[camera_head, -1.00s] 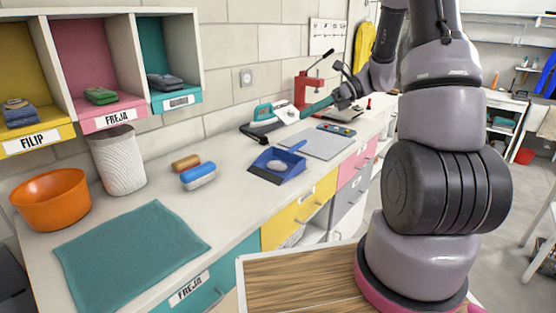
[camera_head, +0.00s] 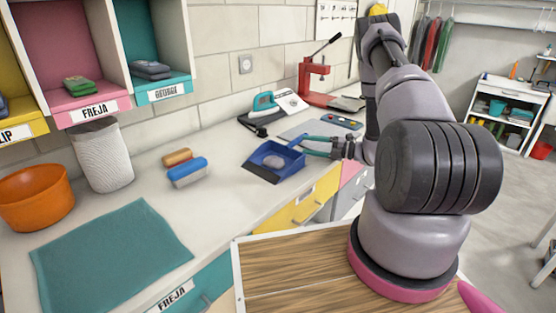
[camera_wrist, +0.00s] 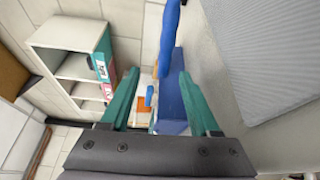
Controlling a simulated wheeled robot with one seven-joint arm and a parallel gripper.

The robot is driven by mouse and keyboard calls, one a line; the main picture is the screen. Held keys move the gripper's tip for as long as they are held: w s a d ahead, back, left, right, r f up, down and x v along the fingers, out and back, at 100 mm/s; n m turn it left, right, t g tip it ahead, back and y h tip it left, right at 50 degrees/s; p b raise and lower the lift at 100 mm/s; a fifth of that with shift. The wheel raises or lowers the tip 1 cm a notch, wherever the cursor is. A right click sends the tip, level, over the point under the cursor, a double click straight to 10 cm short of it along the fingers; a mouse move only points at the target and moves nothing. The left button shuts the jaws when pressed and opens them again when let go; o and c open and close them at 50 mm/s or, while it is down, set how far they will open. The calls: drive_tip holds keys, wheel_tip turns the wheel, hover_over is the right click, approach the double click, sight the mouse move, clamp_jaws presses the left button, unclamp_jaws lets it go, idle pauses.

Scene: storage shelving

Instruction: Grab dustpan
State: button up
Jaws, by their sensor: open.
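The blue dustpan (camera_head: 272,160) lies on the white counter, left of my gripper (camera_head: 308,146) in the head view. My gripper is open, with its teal fingers pointing left toward the dustpan's handle side. In the wrist view, the blue dustpan (camera_wrist: 172,104) and its upright-looking blue handle show between the two fingers of my gripper (camera_wrist: 158,74). I see no clear contact. Whether the fingers straddle the handle or stop short of it is hard to tell.
A grey mat (camera_head: 308,128) lies just behind the dustpan. A teal iron (camera_head: 264,104) and a red press (camera_head: 316,82) stand farther back. Drawers (camera_head: 305,204) front the counter.

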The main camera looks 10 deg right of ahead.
sight(293, 146)
drive_tip(key=shift+x, duration=0.9)
drive_tip(key=a, duration=0.1)
drive_tip(key=w+a, duration=0.1)
drive_tip(key=a+f, duration=0.1)
drive_tip(key=a, duration=0.1)
drive_tip(key=shift+w, duration=0.3)
drive_tip(key=shift+w+a, duration=0.3)
drive_tip(key=shift+a, duration=0.1)
clamp_jaws()
